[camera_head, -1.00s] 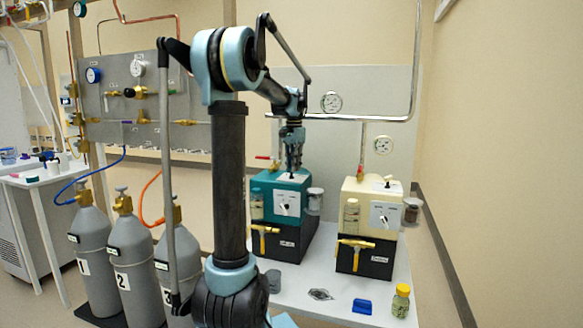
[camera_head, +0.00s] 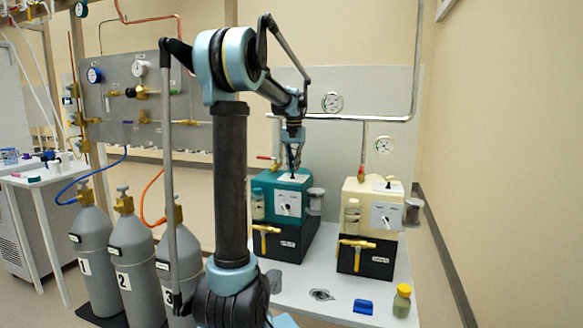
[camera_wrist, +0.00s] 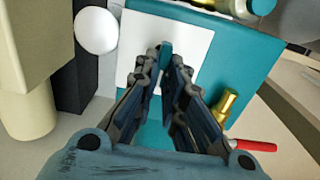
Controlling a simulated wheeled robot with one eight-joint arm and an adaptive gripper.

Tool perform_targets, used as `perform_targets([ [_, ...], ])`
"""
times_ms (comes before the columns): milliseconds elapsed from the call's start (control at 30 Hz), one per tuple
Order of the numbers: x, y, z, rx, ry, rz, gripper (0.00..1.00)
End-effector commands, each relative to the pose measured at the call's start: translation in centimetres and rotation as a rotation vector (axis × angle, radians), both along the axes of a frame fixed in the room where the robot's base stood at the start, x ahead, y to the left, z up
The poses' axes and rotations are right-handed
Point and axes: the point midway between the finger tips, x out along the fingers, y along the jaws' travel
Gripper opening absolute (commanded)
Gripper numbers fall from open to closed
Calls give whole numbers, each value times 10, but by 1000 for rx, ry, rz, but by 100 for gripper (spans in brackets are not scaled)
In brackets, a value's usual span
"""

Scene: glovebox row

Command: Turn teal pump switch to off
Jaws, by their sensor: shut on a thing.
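The teal pump (camera_head: 262,187) stands on the bench with a white plate on its top. It fills much of the wrist view (camera_wrist: 243,65), with the white plate (camera_wrist: 185,32) at the fingertips. The lower part of the lever is hidden by the fingers. The head view is too small to show the lever's angle.
A cream pump (camera_head: 368,200) stands close on the right, with a dark switch on top. A red-handled brass valve (camera_wrist: 250,145) sits beside the teal pump. Gas cylinders (camera_head: 135,250) stand to the left.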

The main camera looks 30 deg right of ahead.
Motion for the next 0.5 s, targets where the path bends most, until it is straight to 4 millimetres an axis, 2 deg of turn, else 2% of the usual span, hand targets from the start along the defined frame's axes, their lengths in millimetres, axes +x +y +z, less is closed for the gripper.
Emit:
perform_targets([
  [300, 2, -1, 1, -2, -4, 2, 0],
  [333, 2, 0, 1, -2, -4, 2, 17],
  [400, 2, 0, 0, -1, -3, 1, 30],
  [500, 1, 0, 0, -1, -2, 1, 30],
])
